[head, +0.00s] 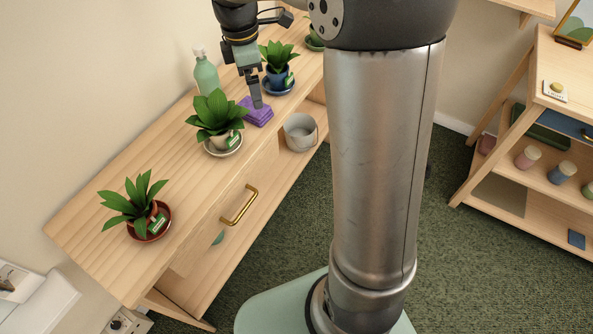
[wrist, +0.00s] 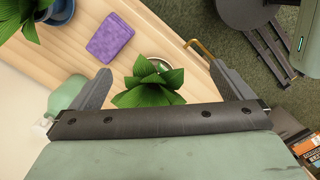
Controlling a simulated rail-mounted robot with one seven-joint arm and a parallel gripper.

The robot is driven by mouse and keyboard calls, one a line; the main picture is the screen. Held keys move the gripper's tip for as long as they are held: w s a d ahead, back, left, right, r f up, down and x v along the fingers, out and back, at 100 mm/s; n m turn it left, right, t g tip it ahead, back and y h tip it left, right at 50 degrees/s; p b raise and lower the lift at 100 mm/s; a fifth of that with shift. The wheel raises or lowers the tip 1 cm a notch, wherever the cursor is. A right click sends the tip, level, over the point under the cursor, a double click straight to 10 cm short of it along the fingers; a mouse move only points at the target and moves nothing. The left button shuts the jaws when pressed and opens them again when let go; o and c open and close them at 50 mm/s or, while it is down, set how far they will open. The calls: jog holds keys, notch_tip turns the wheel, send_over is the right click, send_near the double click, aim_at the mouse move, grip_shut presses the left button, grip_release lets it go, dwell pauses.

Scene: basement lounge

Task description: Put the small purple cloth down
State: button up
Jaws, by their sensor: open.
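The small purple cloth (head: 257,112) lies folded on the wooden table top, between a plant in a white pot and a plant in a blue pot. It also shows in the wrist view (wrist: 110,37), flat on the wood. My gripper (head: 257,106) is above the table near the cloth in the head view and overlaps it there. In the wrist view the fingers (wrist: 160,77) are spread wide and the cloth lies beyond them, not between them. A green plant shows between the fingers in that view. My gripper is open and holds nothing.
Plants stand close by in a white pot (head: 222,144), a blue pot (head: 278,78) and a red-brown pot (head: 152,228). A green bottle (head: 205,75) stands by the wall. A grey pot (head: 300,132) sits on the lower shelf. The table (head: 100,255) has bare wood toward the near end.

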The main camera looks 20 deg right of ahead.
jog(key=s+f+m, duration=0.3)
jog(key=s+m, duration=0.5)
jog(key=s, duration=0.4)
jog(key=s+f+m+y, duration=0.1)
jog(key=s+f+m, duration=0.1)
jog(key=s+m, duration=0.6)
jog(key=s, duration=0.5)
jog(key=shift+d+f, duration=0.4)
